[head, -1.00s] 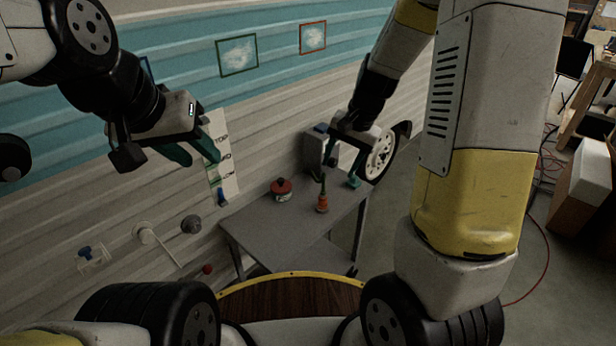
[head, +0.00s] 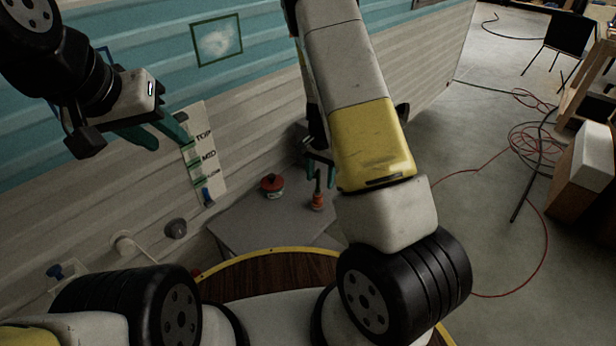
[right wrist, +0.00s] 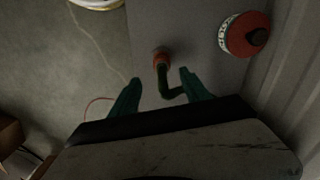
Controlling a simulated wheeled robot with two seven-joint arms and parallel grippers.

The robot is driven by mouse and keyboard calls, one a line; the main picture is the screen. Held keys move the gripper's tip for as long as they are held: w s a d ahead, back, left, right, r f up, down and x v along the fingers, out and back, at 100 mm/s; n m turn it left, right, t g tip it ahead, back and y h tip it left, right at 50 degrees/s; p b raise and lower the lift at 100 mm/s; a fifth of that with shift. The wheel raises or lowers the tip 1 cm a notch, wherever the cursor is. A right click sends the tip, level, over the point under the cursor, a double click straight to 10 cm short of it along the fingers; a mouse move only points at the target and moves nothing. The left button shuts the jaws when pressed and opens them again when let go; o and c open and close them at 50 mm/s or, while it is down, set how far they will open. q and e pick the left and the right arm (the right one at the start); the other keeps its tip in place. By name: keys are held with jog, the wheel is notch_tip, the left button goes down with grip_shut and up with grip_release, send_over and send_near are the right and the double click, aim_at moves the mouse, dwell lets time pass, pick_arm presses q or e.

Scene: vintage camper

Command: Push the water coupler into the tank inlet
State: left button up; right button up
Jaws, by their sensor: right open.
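An orange-red fitting with a dark green bent stem (head: 317,195), seemingly the water coupler, stands upright on the grey table. In the right wrist view the fitting (right wrist: 162,62) lies ahead of my fingers, its stem reaching between them. My right gripper (right wrist: 160,93) is open and not closed on it; in the head view my right gripper (head: 319,162) is just above the fitting, partly hidden by my arm. My left gripper (head: 160,134) is open and empty before the wall. A white round port (head: 124,243) and a grey round cap (head: 176,228) are on the wall; I cannot tell which is the tank inlet.
A red-topped round container (head: 272,184) stands on the grey table (head: 262,222), left of the fitting. A level strip marked TOP and MID (head: 204,158) is on the wall. Open floor with red hoses lies right.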

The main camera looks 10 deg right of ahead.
aim_at(317, 194)
jog(key=shift+f, duration=1.25)
jog(key=shift+s+a+f, duration=0.1)
jog(key=shift+a+f, duration=0.1)
jog(key=shift+f, duration=1.15)
jog(key=shift+a+f, duration=0.15)
jog(key=shift+f, duration=1.15)
jog(key=shift+c, duration=0.2)
grip_shut()
jog(key=shift+r, duration=0.1)
